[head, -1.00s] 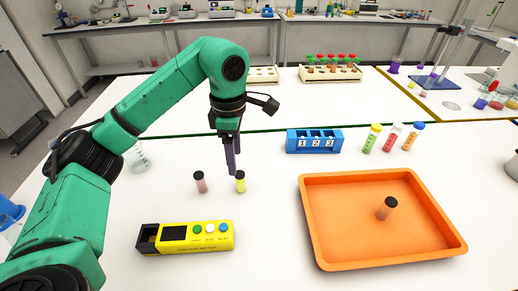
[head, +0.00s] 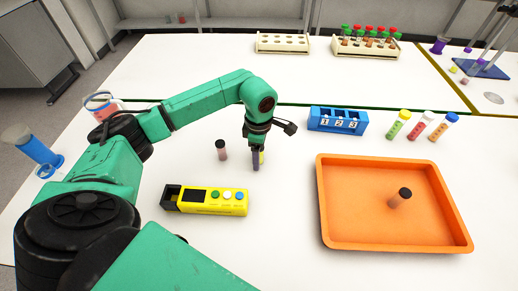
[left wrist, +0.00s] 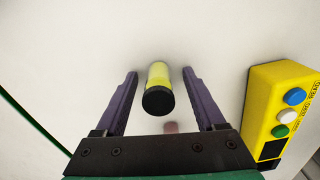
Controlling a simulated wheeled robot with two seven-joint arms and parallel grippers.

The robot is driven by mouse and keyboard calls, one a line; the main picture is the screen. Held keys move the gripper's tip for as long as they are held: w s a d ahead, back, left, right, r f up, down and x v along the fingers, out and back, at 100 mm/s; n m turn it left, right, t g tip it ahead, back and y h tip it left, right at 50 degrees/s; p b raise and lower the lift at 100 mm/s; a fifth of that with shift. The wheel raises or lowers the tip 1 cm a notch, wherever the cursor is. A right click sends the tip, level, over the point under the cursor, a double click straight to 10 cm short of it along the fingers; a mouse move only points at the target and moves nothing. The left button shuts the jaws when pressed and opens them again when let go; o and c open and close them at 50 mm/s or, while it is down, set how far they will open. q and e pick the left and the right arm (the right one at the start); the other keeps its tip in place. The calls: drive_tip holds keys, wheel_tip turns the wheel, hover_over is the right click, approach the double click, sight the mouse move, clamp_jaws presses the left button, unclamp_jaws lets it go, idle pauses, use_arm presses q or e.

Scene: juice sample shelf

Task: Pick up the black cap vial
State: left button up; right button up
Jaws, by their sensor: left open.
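A black-capped vial with yellow contents (left wrist: 158,72) stands on the white table. In the head view it is mostly hidden behind the fingers of my left gripper (head: 257,160). In the left wrist view, the open fingers of my left gripper (left wrist: 160,76) are on either side of this vial, with a gap on both sides. A second black-capped vial, with pinkish contents (head: 222,150), stands to its left. A third black-capped vial, reddish-brown (head: 400,198), is in the orange tray (head: 365,245). My right gripper is not in view.
A yellow device with coloured buttons (head: 212,201) lies in front of the vials. A blue rack numbered 1, 2, 3 (head: 337,121) and several color-capped vials (head: 422,126) stand farther right. Beige racks (head: 283,43) are at the back.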

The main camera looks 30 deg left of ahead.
use_arm(q)
drive_tip(key=shift+f, duration=0.1)
drive_tip(key=c, duration=0.5)
clamp_jaws()
